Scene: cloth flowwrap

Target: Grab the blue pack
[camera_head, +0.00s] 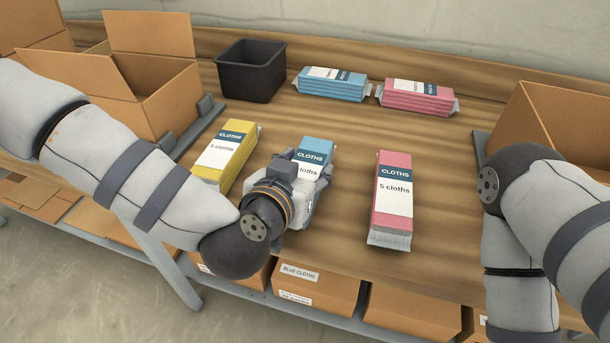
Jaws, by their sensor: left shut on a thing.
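The blue pack of cloths (316,149) lies on the wooden table in the middle of the front row, its label partly covered by my left gripper. My left gripper (308,183) comes in over the near part of this pack and is shut on it. The pack appears to be still at table level. A second blue pack (331,84) lies farther back, next to a pink pack. My right arm is at the right edge, and its gripper is not in the picture.
A yellow pack (225,153) lies just left of the held pack, and a pink pack (393,190) lies to its right. Another pink pack (418,97) and a black bin (251,71) stand behind. Open cardboard boxes stand left (160,90) and right (560,125).

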